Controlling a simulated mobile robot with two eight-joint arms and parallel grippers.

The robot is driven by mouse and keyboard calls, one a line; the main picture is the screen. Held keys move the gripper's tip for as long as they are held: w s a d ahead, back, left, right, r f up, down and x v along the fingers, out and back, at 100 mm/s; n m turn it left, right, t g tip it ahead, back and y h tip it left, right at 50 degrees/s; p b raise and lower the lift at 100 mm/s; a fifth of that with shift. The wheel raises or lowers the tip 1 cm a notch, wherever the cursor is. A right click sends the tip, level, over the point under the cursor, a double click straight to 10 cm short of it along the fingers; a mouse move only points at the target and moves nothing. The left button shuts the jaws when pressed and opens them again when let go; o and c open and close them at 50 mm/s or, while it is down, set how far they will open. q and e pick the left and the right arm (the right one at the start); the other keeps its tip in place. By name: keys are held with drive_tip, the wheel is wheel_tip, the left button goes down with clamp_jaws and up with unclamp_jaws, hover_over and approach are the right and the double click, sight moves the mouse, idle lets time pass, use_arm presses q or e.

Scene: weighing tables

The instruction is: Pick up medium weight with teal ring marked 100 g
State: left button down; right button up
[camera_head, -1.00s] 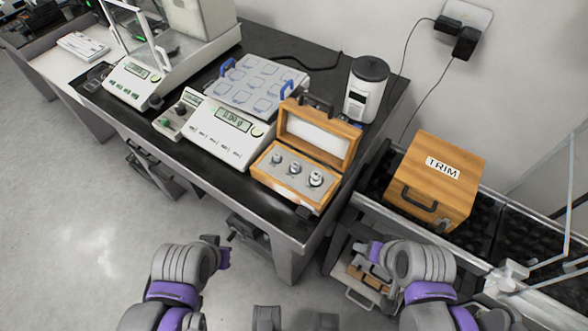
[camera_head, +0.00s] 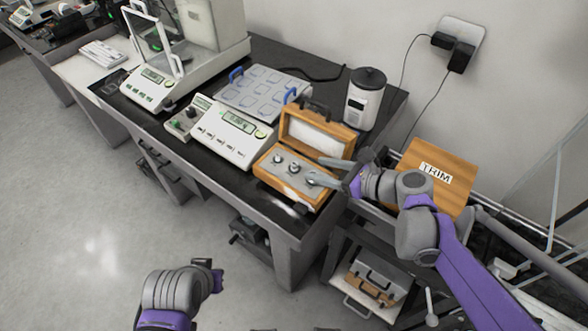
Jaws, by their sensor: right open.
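An open wooden case (camera_head: 283,188) stands at the table's front right corner with its lid raised. Ring colours and markings are too small to read. My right gripper (camera_head: 315,170) is open, its two fingers pointing left over the right end of the case, near the right weight; I cannot tell whether they touch it. My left gripper (camera_head: 212,276) is low over the floor; its fingers are barely visible.
A balance with a display (camera_head: 232,137) stands left of the case. A grey tray with blue handles (camera_head: 262,92) lies behind it. A white canister with a dark lid (camera_head: 364,100) stands behind the case. A wooden TRIM box (camera_head: 445,190) is beside my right arm.

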sight(296, 165)
drive_tip(key=shift+b+x, duration=0.3)
drive_tip(key=shift+x, duration=2.75)
drive_tip(key=shift+s, duration=0.2)
clamp_jaws()
